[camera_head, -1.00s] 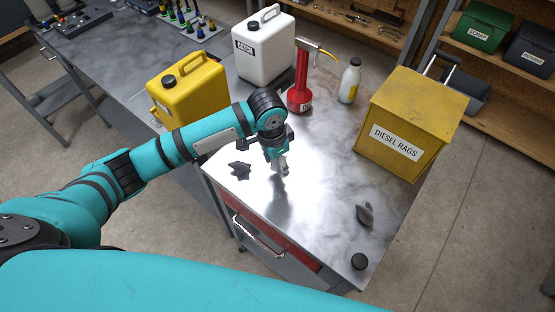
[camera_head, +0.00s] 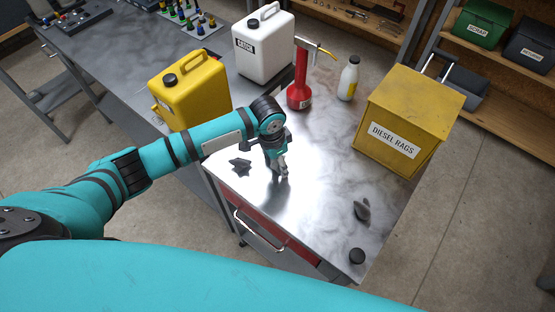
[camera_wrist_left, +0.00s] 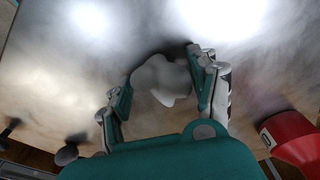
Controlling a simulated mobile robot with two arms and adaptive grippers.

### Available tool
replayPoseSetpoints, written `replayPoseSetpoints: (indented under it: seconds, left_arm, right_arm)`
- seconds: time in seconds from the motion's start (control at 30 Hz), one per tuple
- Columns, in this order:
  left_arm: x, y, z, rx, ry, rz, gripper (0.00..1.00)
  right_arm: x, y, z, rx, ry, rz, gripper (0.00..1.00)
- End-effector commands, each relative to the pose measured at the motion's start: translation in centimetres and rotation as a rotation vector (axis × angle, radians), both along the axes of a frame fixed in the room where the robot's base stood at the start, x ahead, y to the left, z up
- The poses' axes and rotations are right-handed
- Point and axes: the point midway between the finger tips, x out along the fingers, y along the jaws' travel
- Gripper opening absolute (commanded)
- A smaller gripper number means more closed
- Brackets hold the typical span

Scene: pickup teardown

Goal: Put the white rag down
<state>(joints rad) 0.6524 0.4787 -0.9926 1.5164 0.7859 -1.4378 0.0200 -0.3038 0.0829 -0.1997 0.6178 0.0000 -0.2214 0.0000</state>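The white rag (camera_wrist_left: 162,80) is a crumpled pale lump between the fingers of my left gripper (camera_wrist_left: 165,90) in the left wrist view. The fingers stand apart, with narrow gaps seeming to show on both sides of the rag. In the head view my left gripper (camera_head: 279,172) points down close to the metal worktop (camera_head: 310,205), and the rag is mostly hidden behind it. The rag seems to lie on the worktop, though its contact is hard to see. My right gripper is not in view.
A dark crumpled piece (camera_head: 240,163) lies left of the gripper. Another dark piece (camera_head: 362,208) and a black round cap (camera_head: 357,256) lie near the front right. A yellow diesel rags box (camera_head: 405,115), red oil can (camera_head: 299,92), white bottle (camera_head: 348,80), white canister (camera_head: 264,48) and yellow canister (camera_head: 190,92) stand behind.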

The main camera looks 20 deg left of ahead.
Motion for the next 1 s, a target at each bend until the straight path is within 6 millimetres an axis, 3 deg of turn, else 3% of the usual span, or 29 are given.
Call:
replayPoseSetpoints:
  seconds: [0.3,0.43,0.8,1.0]
  left_arm:
    - [0.0,0.0,0.1,0.0,0.0,0.0,0.7]
    - [0.0,0.0,1.0,-0.001,-0.003,-0.001,0.7]
    - [-0.5,0.7,8.4,-0.002,-0.005,-0.001,0.7]
    - [-0.8,0.9,11.3,-0.002,-0.002,0.0,0.7]
  right_arm:
    - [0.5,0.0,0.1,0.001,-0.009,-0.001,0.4]
    - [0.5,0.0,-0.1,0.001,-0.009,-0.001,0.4]
    - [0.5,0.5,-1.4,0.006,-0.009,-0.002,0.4]
    - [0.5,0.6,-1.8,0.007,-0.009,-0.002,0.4]
